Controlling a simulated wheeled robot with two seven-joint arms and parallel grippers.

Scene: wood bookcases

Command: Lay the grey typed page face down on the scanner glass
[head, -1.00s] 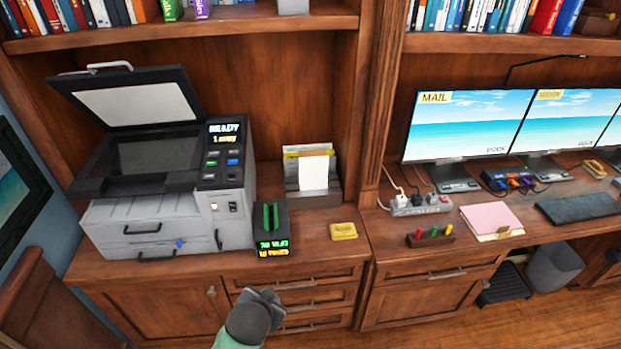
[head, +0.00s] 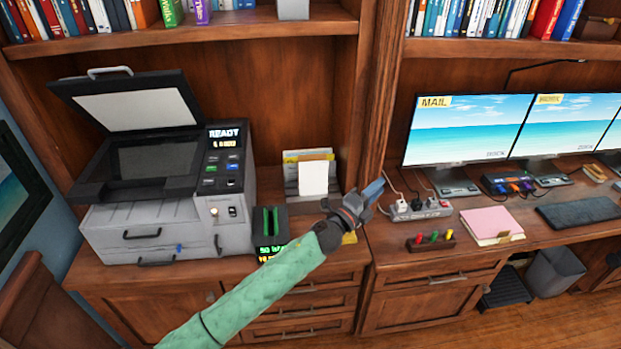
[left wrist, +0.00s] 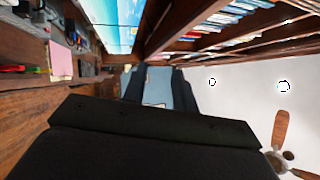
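The scanner (head: 170,225) stands on the left counter with its lid (head: 135,108) raised. Its dark glass (head: 160,158) is bare. Upright papers stand in a grey holder (head: 322,200): a pale sheet (head: 313,178) in front, a tan one and others behind. No typing is legible, so I cannot tell which is the grey typed page. My left gripper (head: 374,190) is in front and to the right of the holder, pointing right, apart from the papers. In the left wrist view its fingers (left wrist: 157,90) look parted, with a bluish background between them. My right gripper is not in view.
A black box with green slots (head: 270,222) stands between scanner and holder. A power strip (head: 421,209), coloured pegs (head: 430,241) and a pink folder (head: 492,225) lie to the right. A wooden upright (head: 377,100) divides the bays.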

